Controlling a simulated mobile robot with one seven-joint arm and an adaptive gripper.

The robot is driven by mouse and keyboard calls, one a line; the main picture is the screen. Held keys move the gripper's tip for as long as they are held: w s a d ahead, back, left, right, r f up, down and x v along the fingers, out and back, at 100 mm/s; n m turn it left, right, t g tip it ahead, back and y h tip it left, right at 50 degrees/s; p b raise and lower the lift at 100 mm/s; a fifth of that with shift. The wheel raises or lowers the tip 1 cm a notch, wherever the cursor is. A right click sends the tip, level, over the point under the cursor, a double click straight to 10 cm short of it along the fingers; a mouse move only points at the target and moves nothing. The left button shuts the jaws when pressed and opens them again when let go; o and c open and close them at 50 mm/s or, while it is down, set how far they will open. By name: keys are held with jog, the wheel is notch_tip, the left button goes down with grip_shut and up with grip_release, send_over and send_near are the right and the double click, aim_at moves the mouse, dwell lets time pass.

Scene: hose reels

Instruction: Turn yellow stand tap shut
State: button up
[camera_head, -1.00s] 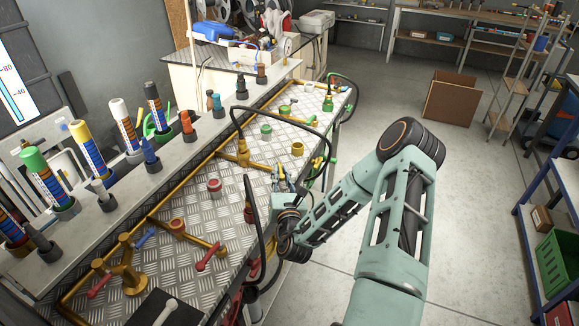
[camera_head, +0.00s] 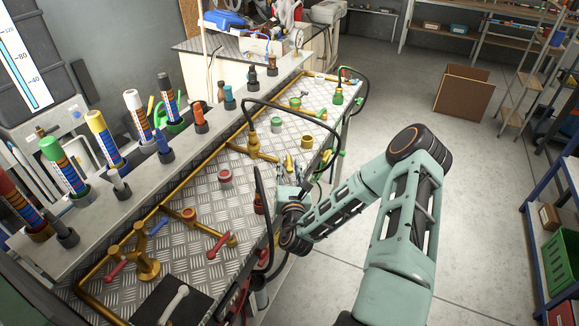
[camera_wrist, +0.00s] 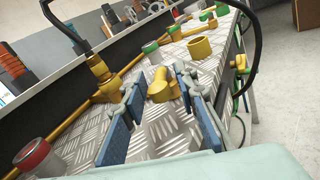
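A small yellow tap (camera_wrist: 160,86) with a stubby handle stands on the checker-plate bench, just ahead of my gripper in the wrist view. It also shows in the head view (camera_head: 289,161), right by the fingers and partly hidden by them. My gripper (camera_wrist: 158,98) is open, with its two blue-padded fingers apart and nothing held. The tap appears between and beyond the fingertips. I cannot tell whether either finger touches it. In the head view my gripper (camera_head: 288,182) is low over the bench's right edge.
A yellow cup-like fitting (camera_wrist: 200,47) stands behind the tap. A brass pipe with an upright valve (camera_wrist: 100,75) and black hose runs at the left. A red-topped pot (camera_wrist: 33,157) is lower left. Red levers (camera_head: 220,243) lie nearer. Open floor lies right of the bench.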

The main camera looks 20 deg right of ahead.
jog(key=v, duration=1.2)
jog(key=shift+r, duration=0.1)
